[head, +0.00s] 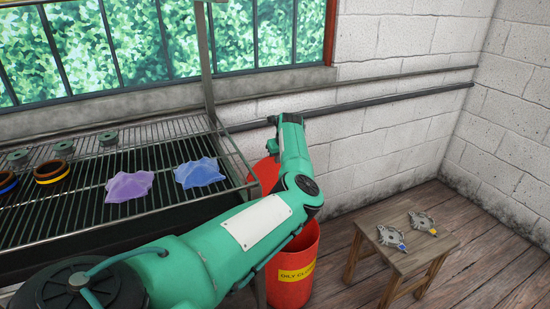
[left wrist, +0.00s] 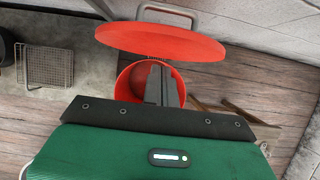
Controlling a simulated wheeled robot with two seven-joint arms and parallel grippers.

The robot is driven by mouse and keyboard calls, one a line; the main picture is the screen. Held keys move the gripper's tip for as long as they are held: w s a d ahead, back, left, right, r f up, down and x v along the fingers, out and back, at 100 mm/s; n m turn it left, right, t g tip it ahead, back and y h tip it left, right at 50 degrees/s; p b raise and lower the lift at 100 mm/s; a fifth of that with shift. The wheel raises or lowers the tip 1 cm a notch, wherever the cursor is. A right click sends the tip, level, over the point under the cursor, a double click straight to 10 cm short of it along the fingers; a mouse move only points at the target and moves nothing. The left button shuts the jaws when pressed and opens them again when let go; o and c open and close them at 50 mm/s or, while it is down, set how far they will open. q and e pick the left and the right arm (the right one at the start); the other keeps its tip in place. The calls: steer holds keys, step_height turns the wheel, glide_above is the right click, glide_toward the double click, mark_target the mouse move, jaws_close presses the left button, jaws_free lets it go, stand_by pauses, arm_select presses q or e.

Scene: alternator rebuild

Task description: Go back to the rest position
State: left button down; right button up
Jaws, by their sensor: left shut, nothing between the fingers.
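My left arm (head: 240,225) reaches across the head view from the lower left, over the rack's front edge towards the red bin. In the left wrist view my left gripper (left wrist: 168,85) shows as dark fingers, shut and empty, over the mouth of the red bin (left wrist: 125,88). The red bin (head: 297,285) carries a yellow label and stands on the floor, partly behind my arm in the head view. Its red lid (left wrist: 160,42) is raised. My right gripper is in neither view.
A wire rack (head: 95,210) at left holds a purple cloth (head: 129,186), a blue cloth (head: 199,172) and several ring-shaped parts. A wooden stool (head: 400,260) with two metal parts stands right of the bin. Floor beyond the stool is clear.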

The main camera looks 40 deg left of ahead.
arm_select(q)
step_height(320, 180, up, 10)
steer(key=d, duration=0.1)
steer(key=shift+s+d, duration=0.35)
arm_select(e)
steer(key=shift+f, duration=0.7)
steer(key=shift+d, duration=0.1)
